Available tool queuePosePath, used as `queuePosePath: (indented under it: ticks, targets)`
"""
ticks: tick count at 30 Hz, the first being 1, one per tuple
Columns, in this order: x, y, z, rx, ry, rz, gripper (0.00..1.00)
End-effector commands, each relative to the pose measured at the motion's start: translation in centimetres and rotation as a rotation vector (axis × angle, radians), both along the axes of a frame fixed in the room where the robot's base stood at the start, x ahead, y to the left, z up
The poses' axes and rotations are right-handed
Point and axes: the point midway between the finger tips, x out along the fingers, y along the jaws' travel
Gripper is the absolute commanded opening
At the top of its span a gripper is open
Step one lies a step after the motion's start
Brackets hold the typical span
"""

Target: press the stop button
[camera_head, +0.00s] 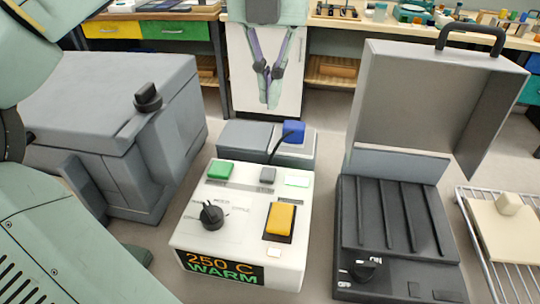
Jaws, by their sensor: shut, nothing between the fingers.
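A white control box (188,232) stands in the middle, its display (222,268) reading "250 C WARM". The labels are too small to read, so I cannot tell which is the stop button. My gripper (271,104) points down, shut and empty, and appears beyond the box in the picture, touching none of the buttons.
A large grey lidded box (110,85) stands left. A dark ribbed appliance (395,215) with its lid (425,100) raised stands right, beside a wire rack (494,268). Workbenches line the back.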

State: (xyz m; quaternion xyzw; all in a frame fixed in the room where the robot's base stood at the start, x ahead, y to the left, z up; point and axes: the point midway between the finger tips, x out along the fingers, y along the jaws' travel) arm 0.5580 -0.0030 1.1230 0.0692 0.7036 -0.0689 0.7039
Motion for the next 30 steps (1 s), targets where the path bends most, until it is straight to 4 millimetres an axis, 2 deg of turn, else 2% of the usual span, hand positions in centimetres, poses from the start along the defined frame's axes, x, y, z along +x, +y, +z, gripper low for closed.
queuePosePath:
  ticks: [4, 7, 21, 25, 30]
  targets:
    - [0.0, 0.0, -0.5, 0.001, 0.001, -0.001, 0.0]
    - [0.0, 0.0, -1.6, 0.001, 0.001, -0.001, 0.0]
    - [0.0, 0.0, -10.8, -0.001, 0.002, -0.002, 0.0]
    - [0.0, 0.0, -12.6, -0.001, 0.001, -0.002, 0.0]
    - [0.0, 0.0, -13.9, 0.0, 0.0, 0.0, 0.0]
